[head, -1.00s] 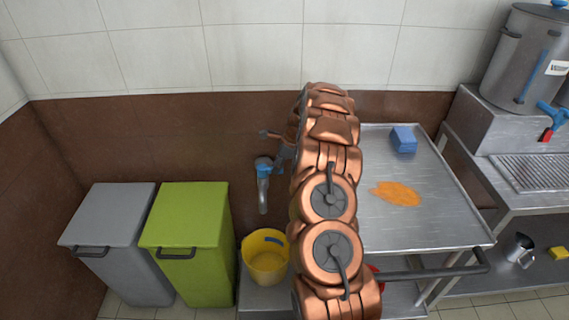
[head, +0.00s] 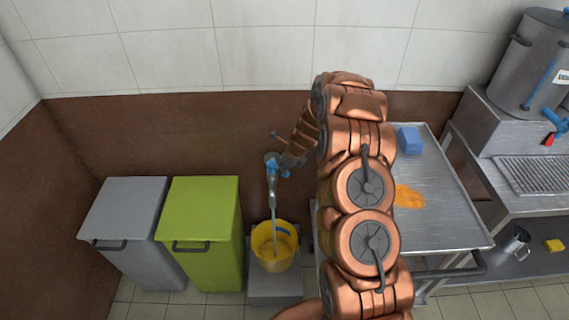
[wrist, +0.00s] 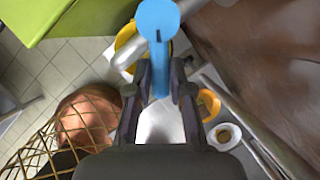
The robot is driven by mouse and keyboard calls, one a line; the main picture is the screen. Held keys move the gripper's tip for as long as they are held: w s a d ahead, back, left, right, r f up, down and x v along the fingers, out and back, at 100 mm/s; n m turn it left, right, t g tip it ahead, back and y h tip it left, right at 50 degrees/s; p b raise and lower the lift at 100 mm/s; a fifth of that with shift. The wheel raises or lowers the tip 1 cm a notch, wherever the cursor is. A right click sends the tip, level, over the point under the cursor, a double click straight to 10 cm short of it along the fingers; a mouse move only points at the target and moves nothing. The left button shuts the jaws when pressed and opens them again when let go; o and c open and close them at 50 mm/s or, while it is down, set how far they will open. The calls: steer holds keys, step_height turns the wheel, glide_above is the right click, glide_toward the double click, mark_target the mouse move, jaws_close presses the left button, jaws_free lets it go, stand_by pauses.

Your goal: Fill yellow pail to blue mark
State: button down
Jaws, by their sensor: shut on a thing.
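The yellow pail (head: 262,262) stands upright on a grey stand (head: 262,289) below the wall tap (head: 272,190). The blue mark (head: 286,229) shows on its inner wall. A thin stream of water (head: 275,230) runs from the spout into the pail; the water level is too small to tell. My gripper (wrist: 160,85) is shut on the tap's blue lever (wrist: 157,25). In the head view my arm partly hides the gripper. The pail also shows in the wrist view (wrist: 125,56), mostly behind the tap and fingers.
A green bin (head: 205,225) and a grey bin (head: 128,225) stand left of the pail. A steel cart (head: 440,210) with a blue sponge (head: 410,140) and an orange spill (head: 408,197) is at the right. A large stockpot (head: 535,70) stands on the far-right counter.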

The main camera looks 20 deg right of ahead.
steer(key=shift+a, duration=0.1)
stand_by(0.4)
steer(key=c, duration=1)
jaws_free()
steer(key=shift+c, duration=0.2)
steer(key=v, duration=1.2)
steer(key=shift+s, duration=0.1)
